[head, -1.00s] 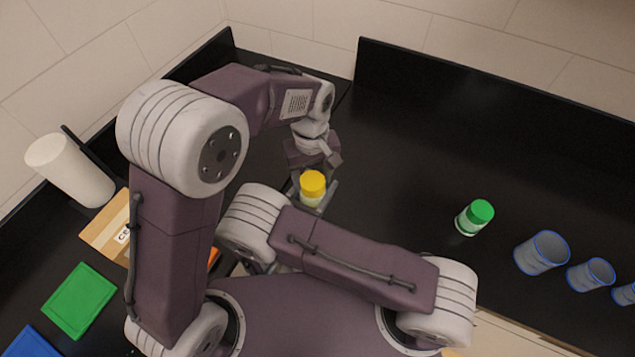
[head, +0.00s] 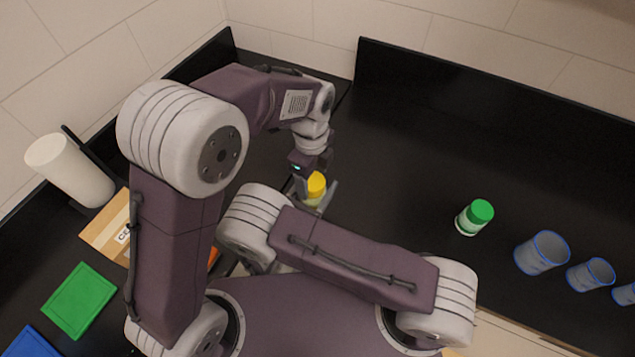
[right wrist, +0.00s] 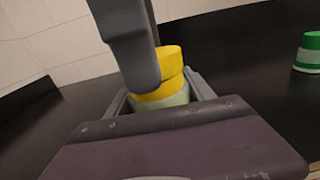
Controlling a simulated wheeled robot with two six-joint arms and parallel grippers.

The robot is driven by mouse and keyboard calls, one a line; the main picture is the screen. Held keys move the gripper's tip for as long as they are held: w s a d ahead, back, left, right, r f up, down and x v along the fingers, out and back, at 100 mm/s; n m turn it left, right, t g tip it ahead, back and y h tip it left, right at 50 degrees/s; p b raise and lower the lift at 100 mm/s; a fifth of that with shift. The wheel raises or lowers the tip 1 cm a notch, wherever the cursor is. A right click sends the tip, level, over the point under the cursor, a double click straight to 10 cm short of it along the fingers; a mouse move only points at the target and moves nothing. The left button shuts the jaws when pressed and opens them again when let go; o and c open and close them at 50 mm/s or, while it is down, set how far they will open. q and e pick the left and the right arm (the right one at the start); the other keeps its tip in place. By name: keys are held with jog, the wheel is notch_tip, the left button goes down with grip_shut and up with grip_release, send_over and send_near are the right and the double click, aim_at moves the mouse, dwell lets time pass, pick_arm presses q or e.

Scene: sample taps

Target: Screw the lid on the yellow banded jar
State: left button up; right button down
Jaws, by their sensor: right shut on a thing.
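The yellow banded jar (right wrist: 165,100) stands between the fingers of my right gripper (head: 318,200), which is shut on it. In the right wrist view its yellow band shows below a yellow lid (right wrist: 171,60), which sits on top. I cannot tell how tightly the lid is seated. The lid also shows in the head view (head: 317,184). My left gripper (head: 312,172) is just above and beside the lid. One of its fingers (right wrist: 130,45) crosses in front of the lid's left side in the right wrist view. Its other finger is hidden, so its opening is unclear.
A green-lidded jar (head: 474,217) stands on the black counter to the right, beside several blue-rimmed cups (head: 541,253). At left are a white cylinder (head: 70,170), a cardboard box (head: 105,228) and a green mat (head: 80,300). Black back panels edge the counter.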

pick_arm(q)
jog(key=shift+o, duration=0.6)
notch_tip(320, 180, up, 12)
jog(key=s+a+f+n, duration=0.4)
jog(key=a+f+n, duration=0.3)
jog(key=a+n, duration=0.3)
jog(key=s+a+f+n+t, duration=0.1)
jog(key=s+a+f+n, duration=0.4)
jog(key=n, duration=1)
jog(key=a+f, duration=0.3)
jog(key=a, duration=0.2)
jog(key=shift+a+n, duration=0.3)
